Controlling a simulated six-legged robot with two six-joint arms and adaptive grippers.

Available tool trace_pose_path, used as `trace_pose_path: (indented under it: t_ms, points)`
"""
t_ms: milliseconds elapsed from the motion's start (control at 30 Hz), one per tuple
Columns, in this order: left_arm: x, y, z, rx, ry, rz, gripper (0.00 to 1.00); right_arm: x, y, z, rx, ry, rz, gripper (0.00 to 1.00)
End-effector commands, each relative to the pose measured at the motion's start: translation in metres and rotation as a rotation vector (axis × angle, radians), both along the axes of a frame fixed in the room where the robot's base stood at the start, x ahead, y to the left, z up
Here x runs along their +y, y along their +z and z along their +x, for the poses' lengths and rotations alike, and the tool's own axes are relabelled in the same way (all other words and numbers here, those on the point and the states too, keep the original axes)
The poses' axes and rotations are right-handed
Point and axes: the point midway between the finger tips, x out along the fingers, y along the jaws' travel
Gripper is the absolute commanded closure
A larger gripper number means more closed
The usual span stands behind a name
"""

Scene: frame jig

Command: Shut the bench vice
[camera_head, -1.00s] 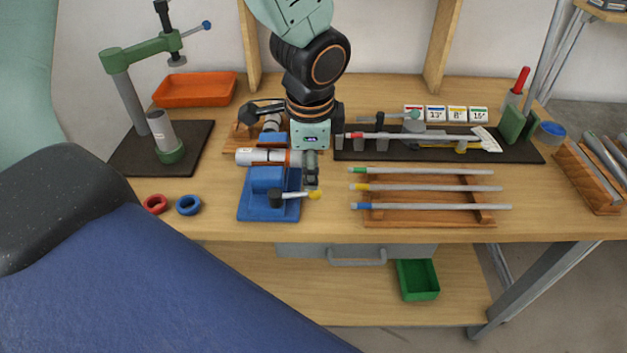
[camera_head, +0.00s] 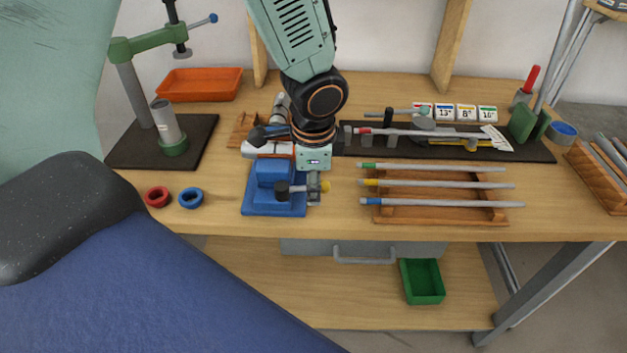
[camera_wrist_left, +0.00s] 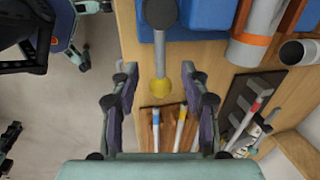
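The blue bench vice (camera_head: 272,175) stands near the front edge of the bench, left of middle. My left gripper (camera_head: 314,192) reaches down from above at the handle's knob end. The gripper partly hides the vice jaws in the head view. My right gripper is not in view.
A wooden rack (camera_head: 400,215) with colour-tipped rods is to the right. Red (camera_head: 157,197) and blue rings (camera_head: 190,198) lie left. A green press (camera_head: 135,90) stands at the back left.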

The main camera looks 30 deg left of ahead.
Motion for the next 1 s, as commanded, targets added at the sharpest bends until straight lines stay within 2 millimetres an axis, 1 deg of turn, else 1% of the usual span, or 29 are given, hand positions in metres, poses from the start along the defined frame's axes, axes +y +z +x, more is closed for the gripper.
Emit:
trace_pose_path:
  t_ms: [33, 67, 500, 1000]
  points:
    - [0.0, -0.0001, 0.0003, -0.001, -0.001, 0.001, 0.6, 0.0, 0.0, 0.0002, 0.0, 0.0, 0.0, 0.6]
    - [0.0, -0.0001, 0.0003, -0.001, -0.001, 0.001, 0.62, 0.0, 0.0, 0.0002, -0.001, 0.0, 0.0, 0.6]
    - [0.0, 0.0002, -0.0002, 0.001, -0.001, 0.002, 0.99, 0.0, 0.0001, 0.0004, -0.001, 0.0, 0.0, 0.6]
    - [-0.0002, 0.0001, -0.0001, 0.0, -0.003, 0.0, 1.0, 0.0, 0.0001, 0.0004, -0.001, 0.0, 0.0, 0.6]
